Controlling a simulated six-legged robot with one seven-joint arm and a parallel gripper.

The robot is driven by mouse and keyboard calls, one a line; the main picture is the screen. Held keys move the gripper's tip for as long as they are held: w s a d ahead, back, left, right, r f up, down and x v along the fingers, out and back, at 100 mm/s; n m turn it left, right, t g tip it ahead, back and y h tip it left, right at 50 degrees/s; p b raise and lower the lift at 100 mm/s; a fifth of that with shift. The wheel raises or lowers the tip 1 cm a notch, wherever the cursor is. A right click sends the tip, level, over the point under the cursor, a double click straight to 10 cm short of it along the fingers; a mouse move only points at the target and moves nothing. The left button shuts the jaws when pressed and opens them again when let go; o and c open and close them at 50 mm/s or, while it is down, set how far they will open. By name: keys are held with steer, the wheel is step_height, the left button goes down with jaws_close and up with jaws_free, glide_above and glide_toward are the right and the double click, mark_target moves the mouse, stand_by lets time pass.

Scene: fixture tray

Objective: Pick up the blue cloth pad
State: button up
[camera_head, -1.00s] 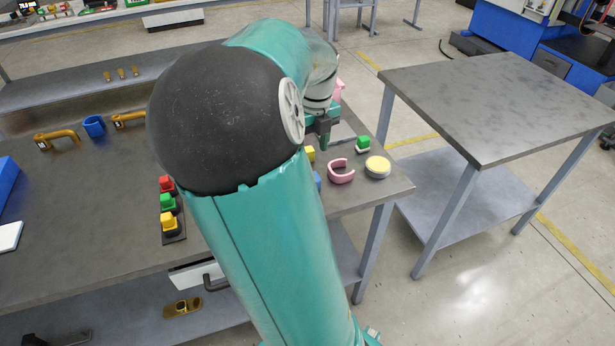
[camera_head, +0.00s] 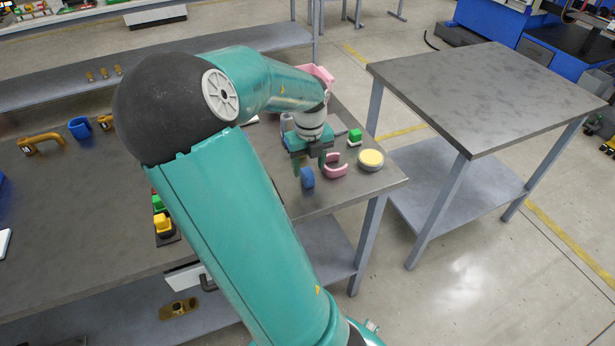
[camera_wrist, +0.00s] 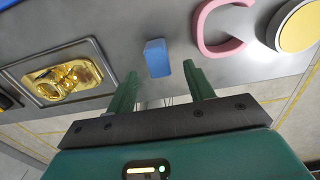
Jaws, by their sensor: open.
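The blue cloth pad (camera_head: 307,178) is a small blue block near the right end of the dark workbench. It also shows in the wrist view (camera_wrist: 157,58), just beyond my fingertips and roughly in line with the gap between them. My gripper (camera_head: 309,165) is green, points down, and is open above the bench beside the pad. In the wrist view my gripper (camera_wrist: 160,75) has its two fingers spread with nothing between them. I cannot tell the exact height of the fingertips above the bench.
A pink C-shaped piece (camera_wrist: 222,28) and a round yellow-topped tin (camera_head: 371,159) lie right of the pad. A metal tray with a golden part (camera_wrist: 66,80) lies left in the wrist view. An empty side table (camera_head: 490,95) stands right.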

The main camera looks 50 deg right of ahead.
mark_target(308, 172)
step_height(308, 172, down, 4)
steer(key=shift+w+r, duration=0.1)
steer(key=shift+r, duration=0.05)
steer(key=shift+c, duration=0.2)
steer(key=c, duration=1)
steer(key=shift+c, duration=0.2)
steer(key=shift+r, duration=0.15)
